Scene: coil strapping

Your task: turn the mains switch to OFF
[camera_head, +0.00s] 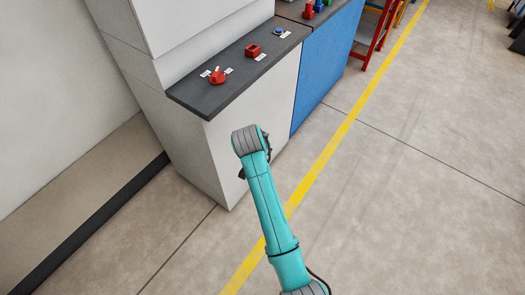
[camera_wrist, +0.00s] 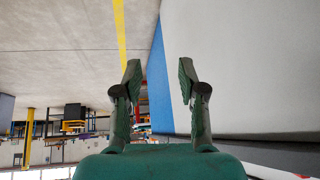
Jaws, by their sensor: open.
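The mains switch (camera_head: 218,76) is a red rotary knob near the left end of the dark console top (camera_head: 205,97) in the head view. Small white labels lie on both sides of it, too small to read. My teal arm reaches up from the bottom, in front of the console's white front face and below the top. My gripper (camera_wrist: 158,75) shows in the wrist view with its two fingers apart and nothing between them. It is mostly hidden behind my arm in the head view. The switch does not show in the wrist view.
On the same top are a red square control (camera_head: 253,51) and a blue button (camera_head: 279,31). A blue cabinet (camera_head: 325,58) adjoins the console on the right. A red ladder-like frame (camera_head: 374,32) stands behind. A yellow line (camera_head: 335,140) crosses the open floor on the right.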

